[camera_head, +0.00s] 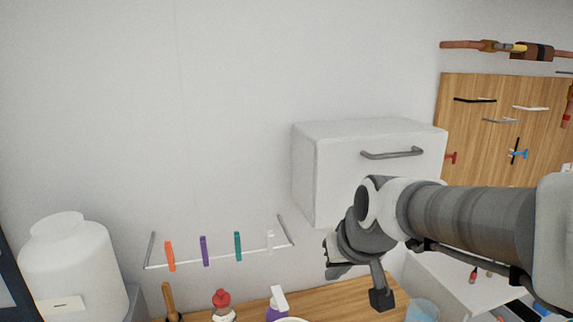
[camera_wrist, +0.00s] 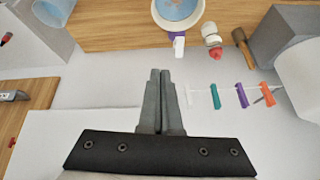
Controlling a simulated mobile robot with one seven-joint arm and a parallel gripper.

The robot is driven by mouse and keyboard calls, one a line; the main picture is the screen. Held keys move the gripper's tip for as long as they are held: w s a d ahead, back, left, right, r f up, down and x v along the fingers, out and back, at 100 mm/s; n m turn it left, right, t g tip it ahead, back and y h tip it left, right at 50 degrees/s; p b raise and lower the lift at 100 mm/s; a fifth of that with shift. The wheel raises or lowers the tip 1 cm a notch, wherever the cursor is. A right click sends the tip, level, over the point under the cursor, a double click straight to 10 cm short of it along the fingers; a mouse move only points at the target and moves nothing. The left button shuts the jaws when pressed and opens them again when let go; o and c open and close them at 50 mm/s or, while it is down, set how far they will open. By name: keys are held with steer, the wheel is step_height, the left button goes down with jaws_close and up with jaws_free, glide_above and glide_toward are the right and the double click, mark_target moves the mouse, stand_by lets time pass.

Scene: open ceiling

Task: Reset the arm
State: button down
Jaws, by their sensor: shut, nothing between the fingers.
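My arm reaches in from the right in the head view. My gripper (camera_head: 334,262) is at its left end, in front of the wall, just below the white cabinet and above the wooden counter. In the wrist view my gripper (camera_wrist: 160,75) has its two grey fingers together with nothing between them. The fingertips are clear of the objects seen beyond them. In the head view the fingers are small and partly hidden by the wrist.
A white cabinet (camera_head: 340,170) with a grey handle hangs close behind my arm. A rail (camera_head: 215,257) with colored clips is on the wall. The counter (camera_wrist: 115,30) holds a bowl (camera_wrist: 178,12), a spray bottle (camera_head: 277,303) and a mallet (camera_wrist: 242,45). A white tank (camera_head: 72,265) stands left.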

steer(key=s+d, duration=0.2)
steer(key=s, duration=0.5)
steer(key=s+d+m+h, duration=0.1)
steer(key=s+d, duration=0.2)
steer(key=s, duration=0.5)
steer(key=shift+d+r+h, duration=0.15)
steer(key=shift+d+h, duration=0.1)
steer(key=shift+h, duration=0.05)
